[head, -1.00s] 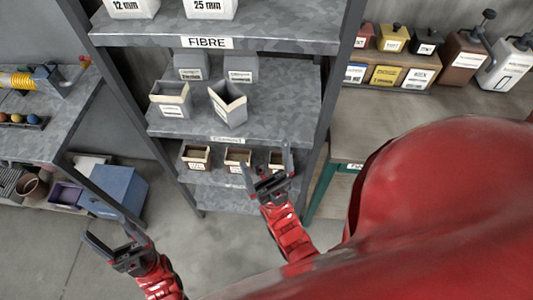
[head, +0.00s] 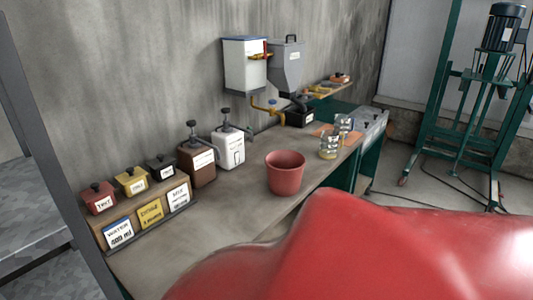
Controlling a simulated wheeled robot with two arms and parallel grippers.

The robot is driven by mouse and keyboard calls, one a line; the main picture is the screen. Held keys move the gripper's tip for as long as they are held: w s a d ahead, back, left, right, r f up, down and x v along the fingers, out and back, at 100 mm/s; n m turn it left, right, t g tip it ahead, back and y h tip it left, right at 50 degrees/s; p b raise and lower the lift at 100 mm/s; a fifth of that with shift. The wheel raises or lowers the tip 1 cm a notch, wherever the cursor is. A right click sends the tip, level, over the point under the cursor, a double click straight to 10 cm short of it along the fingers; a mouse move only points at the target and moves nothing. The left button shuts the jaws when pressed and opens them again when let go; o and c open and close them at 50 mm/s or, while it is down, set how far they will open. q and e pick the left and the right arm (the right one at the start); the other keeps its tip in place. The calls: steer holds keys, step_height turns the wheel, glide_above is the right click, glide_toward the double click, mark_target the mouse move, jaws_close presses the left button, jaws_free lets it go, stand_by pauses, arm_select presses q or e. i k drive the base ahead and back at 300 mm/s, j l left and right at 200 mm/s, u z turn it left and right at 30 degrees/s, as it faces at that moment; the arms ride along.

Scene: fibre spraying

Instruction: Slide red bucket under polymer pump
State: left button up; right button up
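The red bucket (head: 285,174) stands upright on the workbench, near the bench's front edge and empty as far as I can see. Behind it and to the left stand two pump containers against the wall: a white one (head: 229,151) and a brown one (head: 197,164), each with a dark pump head on top. Their labels are too small to read, so I cannot tell which is the polymer pump. The bucket is apart from both, nearer the white one. Neither gripper is in view.
A white tank (head: 245,66) and grey hopper (head: 287,66) hang on the wall. Glass jars (head: 328,146) stand right of the bucket. A green-framed machine (head: 470,110) stands at right.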

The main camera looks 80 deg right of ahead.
mark_target(285, 168)
steer(key=z, duration=2.75)
steer(key=i+l+u, duration=0.15)
steer(key=i+l, duration=0.15)
steer(key=i+l+u, duration=0.1)
steer(key=i+l, duration=0.15)
steer(key=l, duration=0.15)
steer(key=i+l+u, duration=0.3)
steer(key=i+l, duration=0.15)
steer(key=l, duration=0.3)
